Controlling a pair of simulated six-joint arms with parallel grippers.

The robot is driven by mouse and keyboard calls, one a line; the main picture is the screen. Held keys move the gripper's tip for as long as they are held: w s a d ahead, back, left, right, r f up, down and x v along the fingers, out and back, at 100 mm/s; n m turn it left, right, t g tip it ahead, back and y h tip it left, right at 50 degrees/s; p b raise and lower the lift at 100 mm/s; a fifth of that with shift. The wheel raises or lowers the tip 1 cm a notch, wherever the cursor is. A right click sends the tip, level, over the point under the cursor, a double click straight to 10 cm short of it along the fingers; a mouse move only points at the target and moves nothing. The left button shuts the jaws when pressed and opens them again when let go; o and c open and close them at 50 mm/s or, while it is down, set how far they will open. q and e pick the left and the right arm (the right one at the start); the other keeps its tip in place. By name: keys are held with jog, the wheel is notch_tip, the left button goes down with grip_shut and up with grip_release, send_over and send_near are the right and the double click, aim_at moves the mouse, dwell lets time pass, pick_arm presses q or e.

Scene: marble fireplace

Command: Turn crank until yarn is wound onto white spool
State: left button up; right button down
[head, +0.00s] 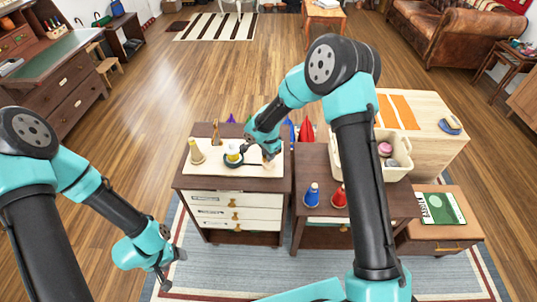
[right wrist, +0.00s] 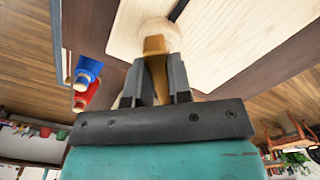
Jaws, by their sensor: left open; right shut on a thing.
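The white spool (head: 233,150) stands upright on a dark round base on a pale board (head: 206,170) on top of a cabinet. Some yellow shows on the spool; how much yarn is on it is too small to tell. A dark crank arm (head: 251,164) runs from this base to the right. My right gripper (head: 267,153) is at the crank's outer end. In the right wrist view it is shut on the brown crank handle (right wrist: 155,72), above a round pale wooden piece (right wrist: 150,36). My left gripper (head: 170,270) is open and empty, low in front of the cabinet, away from the crank.
A pale yellow cone (head: 196,151) and a brown post (head: 215,134) stand near the spool. Blue (head: 312,195) and red (head: 339,197) cones stand on the table to the right. A cream bin (head: 396,168) sits behind my right arm.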

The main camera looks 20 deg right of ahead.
jog(key=shift+m, duration=1.2)
jog(key=c, duration=1)
grip_release()
jog(key=shift+c, duration=0.2)
notch_tip(320, 180, up, 18)
jog(key=shift+f, duration=0.25)
jog(key=shift+f, duration=0.1)
